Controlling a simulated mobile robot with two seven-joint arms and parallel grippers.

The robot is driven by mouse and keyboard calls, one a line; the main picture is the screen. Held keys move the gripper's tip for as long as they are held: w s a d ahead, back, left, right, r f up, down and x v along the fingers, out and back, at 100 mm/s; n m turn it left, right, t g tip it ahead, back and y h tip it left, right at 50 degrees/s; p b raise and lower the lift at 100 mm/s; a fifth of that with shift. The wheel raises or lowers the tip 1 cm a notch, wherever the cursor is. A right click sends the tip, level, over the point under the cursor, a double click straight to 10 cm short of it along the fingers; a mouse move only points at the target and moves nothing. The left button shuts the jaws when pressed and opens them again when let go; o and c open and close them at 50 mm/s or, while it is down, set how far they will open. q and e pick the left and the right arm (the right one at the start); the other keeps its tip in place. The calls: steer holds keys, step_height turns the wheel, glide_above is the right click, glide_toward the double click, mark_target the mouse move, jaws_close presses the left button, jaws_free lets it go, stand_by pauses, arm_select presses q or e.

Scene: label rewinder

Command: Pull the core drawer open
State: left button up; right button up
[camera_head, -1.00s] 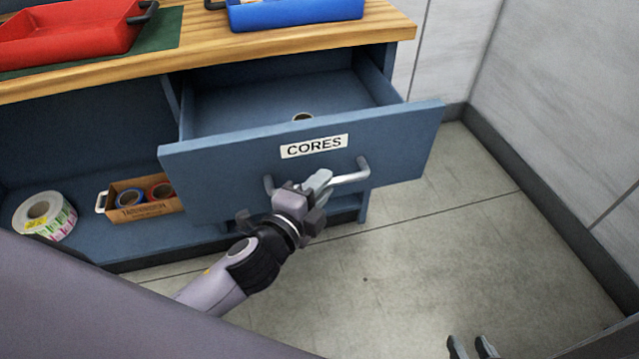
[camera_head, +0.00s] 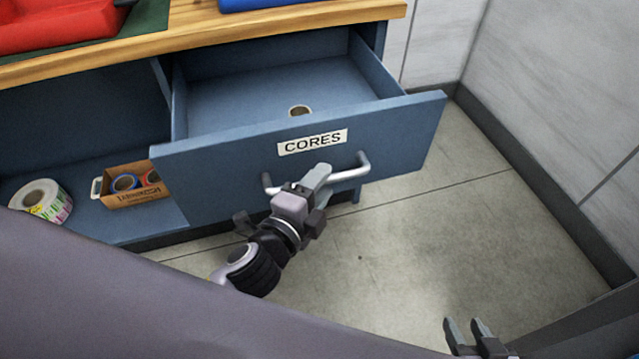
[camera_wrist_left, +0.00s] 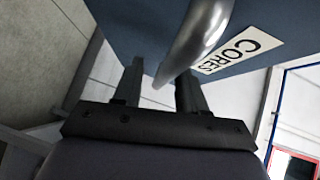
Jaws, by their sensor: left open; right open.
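I cannot tell whether the fingers touch the handle. My right gripper (camera_head: 474,333) is open and empty at the bottom edge, above the floor and away from the drawer.
A cardboard box (camera_head: 139,196) with rolls and a label roll (camera_head: 42,200) sit on the lower shelf at left. A red tray (camera_head: 55,22) stands on the wooden bench top (camera_head: 200,33). Clear floor (camera_head: 430,230) lies to the right, bounded by a wall (camera_head: 560,90).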

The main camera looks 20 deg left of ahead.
arm_select(q)
steer(key=v, duration=0.7)
stand_by(0.6)
steer(key=s+a+f+n+g, duration=0.3)
steer(key=s+f+n, duration=0.1)
steer(key=f+n, duration=0.35)
steer(key=s+a+f+n+g, duration=0.3)
steer(key=f+n, duration=0.4)
steer(key=n, duration=0.2)
step_height(320, 180, up, 16)
steer(key=y+p, duration=0.1)
steer(key=p, duration=1.8)
steer(key=shift+s+a, duration=0.3)
steer(key=shift+a, duration=0.2)
